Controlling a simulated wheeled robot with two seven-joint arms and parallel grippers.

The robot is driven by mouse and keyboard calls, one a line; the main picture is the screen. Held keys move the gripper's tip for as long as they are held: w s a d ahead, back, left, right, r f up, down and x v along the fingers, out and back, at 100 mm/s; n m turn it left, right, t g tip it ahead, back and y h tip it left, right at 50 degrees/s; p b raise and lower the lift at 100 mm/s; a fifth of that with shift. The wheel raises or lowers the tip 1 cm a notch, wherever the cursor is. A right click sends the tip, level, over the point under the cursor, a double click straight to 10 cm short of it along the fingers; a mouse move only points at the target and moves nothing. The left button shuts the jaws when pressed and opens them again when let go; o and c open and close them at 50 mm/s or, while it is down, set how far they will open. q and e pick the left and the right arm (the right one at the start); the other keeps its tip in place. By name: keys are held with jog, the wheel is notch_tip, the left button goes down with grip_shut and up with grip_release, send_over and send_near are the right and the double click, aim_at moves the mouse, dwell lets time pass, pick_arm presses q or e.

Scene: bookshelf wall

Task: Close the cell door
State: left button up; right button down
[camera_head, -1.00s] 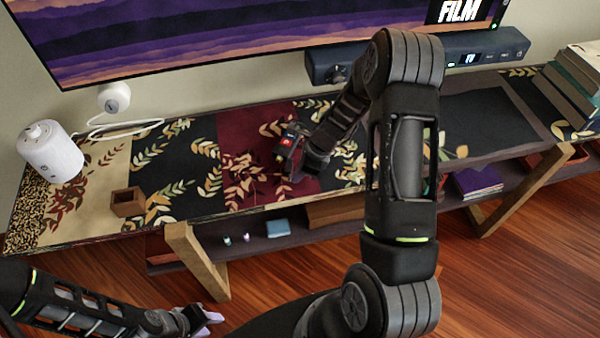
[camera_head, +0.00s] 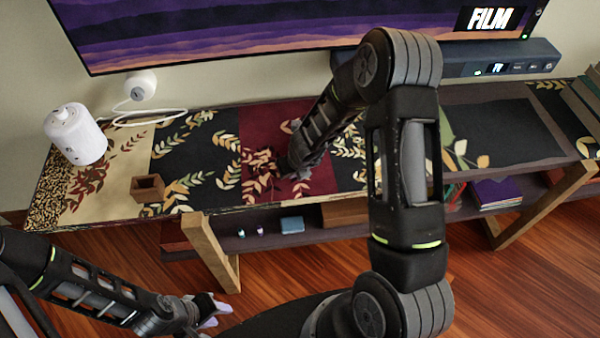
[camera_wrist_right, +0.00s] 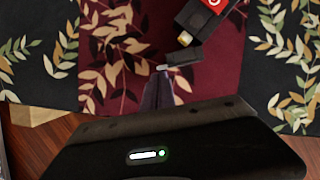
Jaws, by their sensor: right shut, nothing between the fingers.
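A small black device with a red patch (camera_wrist_right: 202,18) and a gold-coloured end lies on the dark red panel in the right wrist view. A small dark flat piece (camera_wrist_right: 185,58) juts out beside that end; it may be the cell door standing open, but I cannot tell for sure. My right gripper (camera_wrist_right: 165,75) is shut and empty, its tips close to this piece; whether they touch is unclear. In the head view my right gripper (camera_head: 296,168) is low over the dark red panel, and my arm hides the device. My left gripper (camera_head: 214,312) is open and empty at the lower left, away from the bench.
The long bench (camera_head: 195,155) has a patterned top. A white cylinder (camera_head: 76,134) and a small brown wooden box (camera_head: 148,188) stand on its left part. A soundbar (camera_head: 500,58) lies below the screen. Books (camera_head: 580,105) are at the right edge. Small items sit on the lower shelf.

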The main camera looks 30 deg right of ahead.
jog(key=w+m, duration=0.1)
jog(key=m, duration=0.1)
jog(key=w+a+m+h, duration=0.1)
jog(key=shift+w+m, duration=0.2)
jog(key=shift+m, duration=0.2)
jog(key=w+m, duration=0.1)
jog(key=w+m+g+h, duration=0.1)
jog(key=m, duration=0.1)
jog(key=shift+w+a+m+h, duration=0.1)
jog(key=shift+w+m+h, duration=0.1)
jog(key=shift+m+h, duration=0.1)
jog(key=shift+w+d+m+g+h+b, duration=0.25)
jog(key=shift+w+m, duration=0.35)
jog(key=shift+m, duration=0.3)
jog(key=shift+w+d+m+g+h+b, duration=0.15)
jog(key=shift+w+m+g+b, duration=0.15)
jog(key=shift+w+m, duration=0.45)
jog(key=shift+s+a, duration=0.1)
jog(key=shift+s, duration=0.1)
jog(key=shift+d, duration=0.85)
